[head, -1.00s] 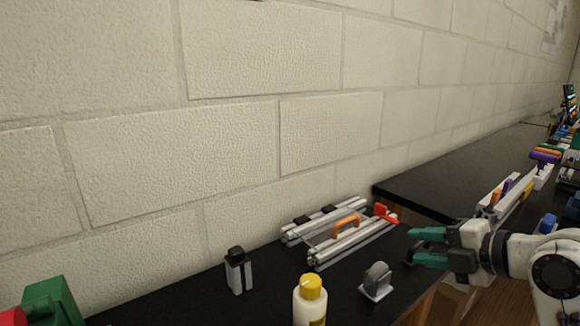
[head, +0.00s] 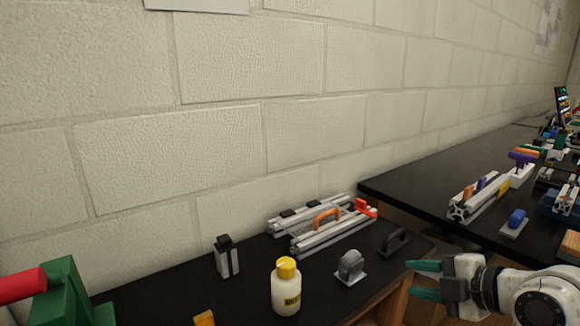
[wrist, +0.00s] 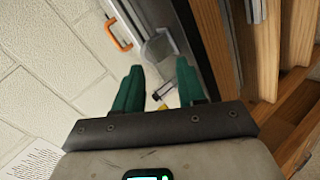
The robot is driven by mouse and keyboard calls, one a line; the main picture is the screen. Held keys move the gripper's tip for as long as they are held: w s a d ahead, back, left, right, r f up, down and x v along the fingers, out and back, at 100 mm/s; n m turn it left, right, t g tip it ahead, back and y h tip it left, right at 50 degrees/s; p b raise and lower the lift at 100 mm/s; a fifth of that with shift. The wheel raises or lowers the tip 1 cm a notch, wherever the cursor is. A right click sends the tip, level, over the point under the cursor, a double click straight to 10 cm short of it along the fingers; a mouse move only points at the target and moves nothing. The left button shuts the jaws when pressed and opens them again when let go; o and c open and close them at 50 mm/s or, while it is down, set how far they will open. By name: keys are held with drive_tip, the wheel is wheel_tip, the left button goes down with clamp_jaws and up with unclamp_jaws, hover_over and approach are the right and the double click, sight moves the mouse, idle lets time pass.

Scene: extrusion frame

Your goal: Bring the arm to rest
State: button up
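My gripper (head: 424,280) has green fingers. In the head view it points left, at the lower right, just off the front right corner of the near black table. In the wrist view its two fingers (wrist: 159,80) stand apart with nothing held between them. The extrusion frame (head: 318,237), silver bars with an orange handle (head: 327,218) and a red clamp-like part (head: 364,207), lies on the near table by the wall. The orange handle also shows in the wrist view (wrist: 118,36), beyond the fingers.
On the near table stand a yellow-capped bottle (head: 286,290), a grey rounded part (head: 351,266), a dark handle (head: 393,242) and a black-and-silver block (head: 227,258). A green and red object (head: 65,290) is at left. A second black table (head: 420,190) holds more parts. Wooden drawers (wrist: 290,110) are close by.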

drive_tip(key=s+a+f+m+g+h+p, duration=0.2)
drive_tip(key=s+f+m+g+h+p, duration=0.3)
drive_tip(key=s+f+m, duration=0.95)
drive_tip(key=s+d+f+m+g+p, duration=0.1)
drive_tip(key=s+m, duration=0.1)
drive_tip(key=s, duration=0.5)
drive_tip(key=s+d+f+m+g+h+p, duration=0.1)
drive_tip(key=s+d+f+m+p, duration=0.1)
drive_tip(key=s, duration=0.5)
drive_tip(key=s+d+f+m+g+h+p, duration=0.1)
drive_tip(key=s+d+m+g+p, duration=0.1)
drive_tip(key=s, duration=0.6)
drive_tip(key=shift+f+m, duration=0.3)
drive_tip(key=shift+m, duration=0.45)
drive_tip(key=shift+c, duration=0.2)
